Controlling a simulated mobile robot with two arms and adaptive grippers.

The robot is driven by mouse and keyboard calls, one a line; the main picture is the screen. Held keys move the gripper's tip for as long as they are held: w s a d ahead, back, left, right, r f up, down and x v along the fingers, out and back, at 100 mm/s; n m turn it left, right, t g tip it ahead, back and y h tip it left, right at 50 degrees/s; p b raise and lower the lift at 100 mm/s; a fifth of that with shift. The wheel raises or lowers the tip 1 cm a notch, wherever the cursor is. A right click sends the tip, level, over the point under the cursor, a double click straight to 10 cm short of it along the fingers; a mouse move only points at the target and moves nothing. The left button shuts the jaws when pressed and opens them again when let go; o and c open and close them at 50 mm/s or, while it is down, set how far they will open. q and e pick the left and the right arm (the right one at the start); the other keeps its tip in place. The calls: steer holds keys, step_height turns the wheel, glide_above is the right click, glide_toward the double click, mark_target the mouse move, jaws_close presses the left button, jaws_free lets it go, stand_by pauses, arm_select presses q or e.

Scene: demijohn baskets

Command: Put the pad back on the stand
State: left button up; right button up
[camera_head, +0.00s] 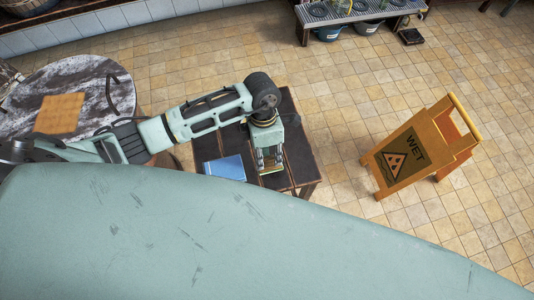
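My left arm reaches in from the left, and my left gripper (270,160) points down over a small dark wooden table (299,150), which may be the stand. Its two fingers look apart. A small yellow-green edge shows at the fingertips; I cannot tell whether it is a thing held or one lying below. A flat blue item (224,168), like a book or pad, lies on the table left of the gripper, apart from it. A flat orange-tan square (60,113) lies on a round marbled table (95,76) at the left. I cannot tell which is the pad. My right gripper does not show.
A yellow wet-floor sign (410,158) stands on the tiles to the right. A low rack (345,15) with pots and buckets is at the back, with a small dark scale-like item (410,37) beside it. Tiled floor between is clear. My pale green body covers the foreground.

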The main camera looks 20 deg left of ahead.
arm_select(q)
steer(key=shift+o, duration=0.3)
steer(key=shift+r, duration=0.25)
steer(key=b+v, duration=0.1)
steer(key=v, duration=1.1)
steer(key=shift+b, duration=0.35)
steer(key=shift+f, duration=0.15)
